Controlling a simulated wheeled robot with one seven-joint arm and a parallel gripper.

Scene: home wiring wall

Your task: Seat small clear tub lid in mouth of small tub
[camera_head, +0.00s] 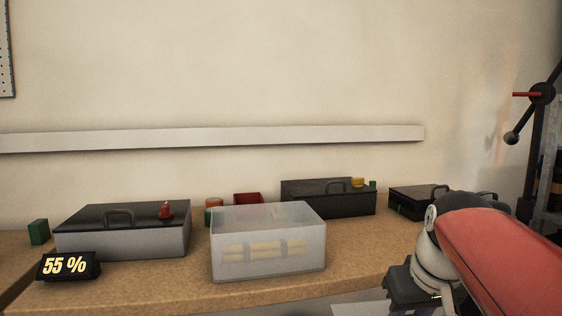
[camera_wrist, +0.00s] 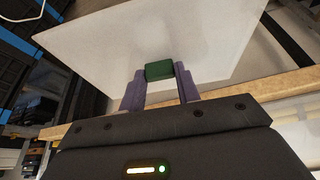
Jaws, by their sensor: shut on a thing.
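In the head view, a clear, boxy tub (camera_head: 226,258) stands on the bench with pale rolls inside. Its mouth is uppermost; I cannot clearly tell the rim from the clear walls. My gripper (camera_wrist: 160,82) is shut on a small green block-shaped grip (camera_wrist: 159,71). The grip sits on a large flat whitish panel, which looks like the lid (camera_wrist: 108,42). In the head view, my wrist and gripper body (camera_head: 410,288) are low at the right, right of the tub and apart from it. The fingertips are hidden there. A pale flat sheet (camera_head: 350,309) shows at the bottom edge, probably the same lid.
Another black case (camera_head: 415,203) is behind my arm. Bench in front is narrow.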

